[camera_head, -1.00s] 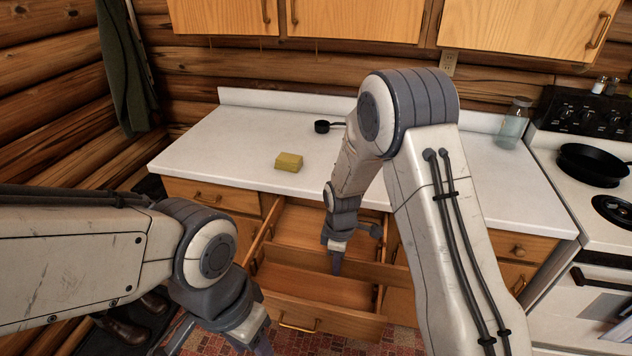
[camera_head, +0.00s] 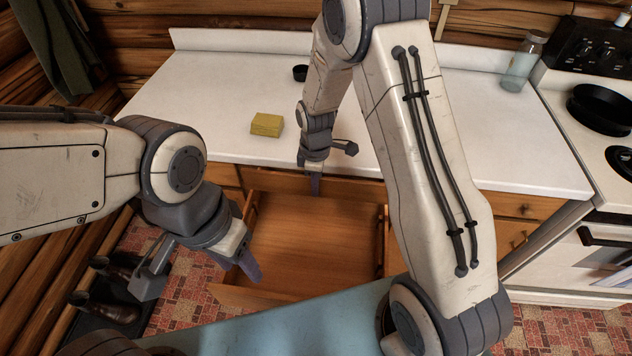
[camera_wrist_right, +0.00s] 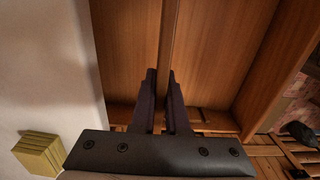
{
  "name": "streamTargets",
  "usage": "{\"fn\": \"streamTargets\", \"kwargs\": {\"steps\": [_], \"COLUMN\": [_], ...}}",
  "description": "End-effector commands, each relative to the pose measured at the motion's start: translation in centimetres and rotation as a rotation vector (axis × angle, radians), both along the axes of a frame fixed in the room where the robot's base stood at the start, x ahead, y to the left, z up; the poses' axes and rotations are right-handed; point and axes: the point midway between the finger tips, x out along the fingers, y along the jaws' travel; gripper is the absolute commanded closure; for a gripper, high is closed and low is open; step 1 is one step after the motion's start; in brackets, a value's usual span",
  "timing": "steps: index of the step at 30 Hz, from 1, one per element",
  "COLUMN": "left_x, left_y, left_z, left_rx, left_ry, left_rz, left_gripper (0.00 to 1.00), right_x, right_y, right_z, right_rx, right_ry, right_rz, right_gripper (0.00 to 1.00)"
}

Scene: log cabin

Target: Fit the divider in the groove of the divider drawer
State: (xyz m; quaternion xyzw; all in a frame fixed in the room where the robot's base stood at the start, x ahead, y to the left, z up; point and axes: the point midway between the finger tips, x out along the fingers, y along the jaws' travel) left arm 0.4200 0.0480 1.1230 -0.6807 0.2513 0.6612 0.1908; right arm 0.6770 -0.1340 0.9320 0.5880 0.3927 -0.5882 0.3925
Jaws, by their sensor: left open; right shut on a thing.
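The divider (camera_wrist_right: 168,45) is a thin wooden board, seen edge-on in the right wrist view. My right gripper (camera_wrist_right: 161,85) is shut on it, one dark finger on each side. In the head view this gripper (camera_head: 315,185) hangs at the counter's front edge, over the back of the open drawer (camera_head: 310,250). My left gripper (camera_head: 248,266) is open and empty at the drawer's left front side.
The white counter (camera_head: 210,100) lies behind the drawer, with a yellow sponge (camera_head: 267,125) on it. A small dark pan (camera_head: 300,73) and a jar (camera_head: 523,64) stand further back. The stove (camera_head: 600,150) is at the right. Boots (camera_head: 105,300) stand at lower left.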

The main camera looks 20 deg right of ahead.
Motion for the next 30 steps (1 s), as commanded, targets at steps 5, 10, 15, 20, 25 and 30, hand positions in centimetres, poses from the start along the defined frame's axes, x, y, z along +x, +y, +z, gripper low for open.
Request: {"fn": "streamTargets", "kwargs": {"steps": [5, 10, 15, 20, 25, 30], "left_x": [0.0, 0.0, 0.0, 0.0, 0.0, 0.0], "left_y": [0.0, 0.0, 0.0, 0.0, 0.0, 0.0], "left_z": [0.0, -0.8, -2.0, -3.1, -3.8, -3.9], "left_rx": [0.000, 0.000, 0.000, 0.000, 0.000, 0.000], "left_ry": [0.000, 0.000, 0.000, 0.000, 0.000, 0.000], "left_rz": [0.000, 0.000, 0.000, 0.000, 0.000, 0.000], "left_gripper": [0.50, 0.50, 0.50, 0.50, 0.50, 0.50], "right_x": [0.0, 0.0, 0.0, 0.0, 0.0, 0.0], "right_y": [0.0, -0.1, -0.1, -0.2, -0.2, -0.2], "right_z": [-0.2, -1.4, -3.0, -4.5, -5.6, -5.8], "right_rx": [0.000, 0.000, 0.000, 0.000, 0.000, 0.001], "right_ry": [0.000, 0.000, 0.000, 0.000, -0.001, -0.001], "right_rz": [0.000, -0.001, -0.002, -0.003, -0.003, -0.003], "right_gripper": [1.00, 1.00, 1.00, 1.00, 1.00, 1.00]}}
